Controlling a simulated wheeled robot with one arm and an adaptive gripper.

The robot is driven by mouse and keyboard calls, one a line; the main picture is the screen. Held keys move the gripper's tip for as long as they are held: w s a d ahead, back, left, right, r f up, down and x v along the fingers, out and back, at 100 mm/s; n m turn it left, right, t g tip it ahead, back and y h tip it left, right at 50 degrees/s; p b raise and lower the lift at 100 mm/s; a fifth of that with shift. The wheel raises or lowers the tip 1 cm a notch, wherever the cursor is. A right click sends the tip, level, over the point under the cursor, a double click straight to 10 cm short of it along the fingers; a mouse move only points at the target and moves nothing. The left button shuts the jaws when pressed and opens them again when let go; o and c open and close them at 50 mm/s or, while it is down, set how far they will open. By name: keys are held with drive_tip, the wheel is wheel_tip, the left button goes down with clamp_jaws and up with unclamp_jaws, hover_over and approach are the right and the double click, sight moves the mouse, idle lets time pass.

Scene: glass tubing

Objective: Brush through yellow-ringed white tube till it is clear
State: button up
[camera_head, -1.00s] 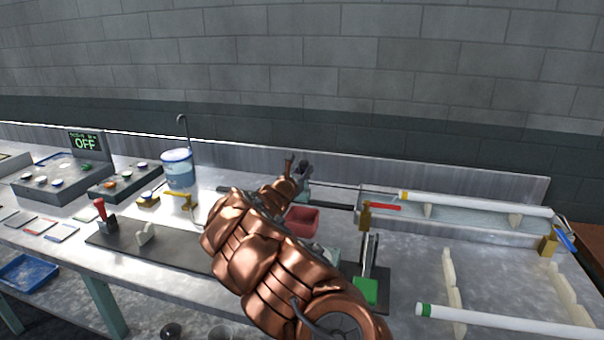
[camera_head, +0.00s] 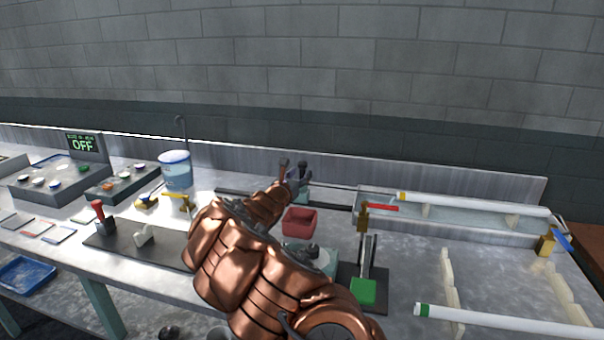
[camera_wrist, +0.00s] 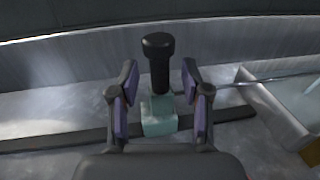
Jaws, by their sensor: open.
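The white tube with a yellow ring (camera_head: 470,205) lies along the metal trough at the back right, its ringed end to the left. A thin rod (camera_head: 345,189) runs level toward that end; I cannot tell whether it enters the tube. It also shows in the wrist view (camera_wrist: 238,80). The rod leads to a pale teal carriage block (camera_wrist: 159,116) with a black knobbed handle (camera_wrist: 158,62), on a dark rail (camera_wrist: 60,141). My gripper (camera_wrist: 158,85) is open, its fingers on either side of the upright handle with gaps visible. Any brush head is hidden.
A valve with a red handle (camera_head: 380,208) stands at the trough's left end. A green-ringed white tube (camera_head: 500,318) lies on the front right supports.

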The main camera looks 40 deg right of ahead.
drive_tip(key=v, duration=0.9)
drive_tip(key=shift+s+a, duration=0.1)
drive_tip(key=shift+s, duration=0.05)
